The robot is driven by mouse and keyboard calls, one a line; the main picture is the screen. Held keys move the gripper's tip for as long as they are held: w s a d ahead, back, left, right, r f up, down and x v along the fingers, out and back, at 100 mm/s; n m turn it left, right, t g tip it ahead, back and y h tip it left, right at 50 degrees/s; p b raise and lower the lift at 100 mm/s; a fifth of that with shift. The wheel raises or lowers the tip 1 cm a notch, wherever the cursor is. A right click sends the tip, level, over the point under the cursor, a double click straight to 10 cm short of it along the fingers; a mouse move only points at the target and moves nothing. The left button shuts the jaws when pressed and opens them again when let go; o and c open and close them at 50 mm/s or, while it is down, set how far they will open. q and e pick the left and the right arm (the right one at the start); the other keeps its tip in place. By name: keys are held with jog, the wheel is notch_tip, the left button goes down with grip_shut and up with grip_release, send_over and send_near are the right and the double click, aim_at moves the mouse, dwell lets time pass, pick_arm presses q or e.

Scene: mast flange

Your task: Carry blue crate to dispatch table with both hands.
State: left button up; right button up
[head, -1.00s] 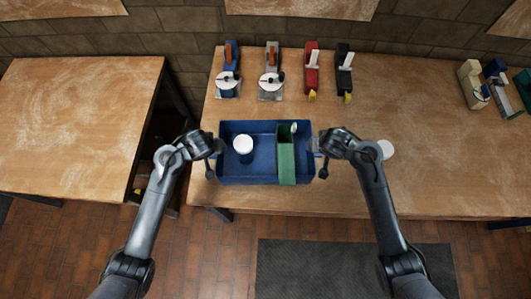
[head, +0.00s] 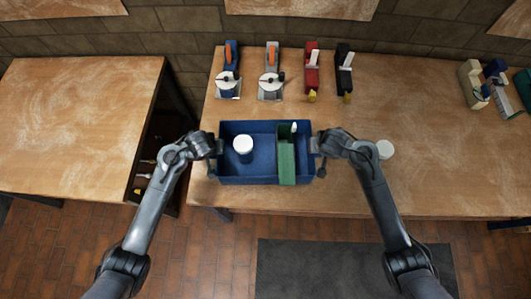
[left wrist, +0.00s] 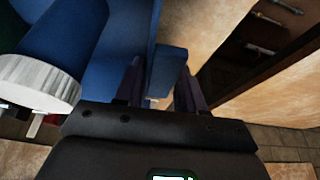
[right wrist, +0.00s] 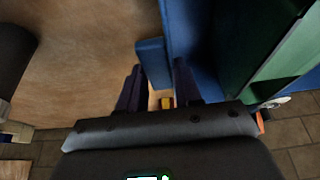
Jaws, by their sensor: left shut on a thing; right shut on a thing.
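The blue crate (head: 262,174) sits at the front of the wooden table, level as far as the head view shows. It holds a white-topped blue canister (head: 243,147) and a green box (head: 286,162) with a small white-tipped item behind it. My left gripper (head: 216,146) is shut on the crate's left side; the left wrist view shows its fingers around a blue tab (left wrist: 168,68). My right gripper (head: 316,144) is shut on the crate's right side, around a similar blue tab (right wrist: 153,62). I cannot tell whether the crate touches the table. Which table is dispatch is not marked.
A bare wooden table (head: 80,120) stands at the left, across a gap with shelving below. Several tools, including a red one (head: 312,70), line the back of the main table. A white disc (head: 385,150) lies right of my right gripper.

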pick_arm(q)
grip_shut()
pick_arm(e)
grip_shut()
pick_arm(q)
jog(key=shift+r, duration=0.2)
pick_arm(e)
jog(key=shift+r, duration=0.2)
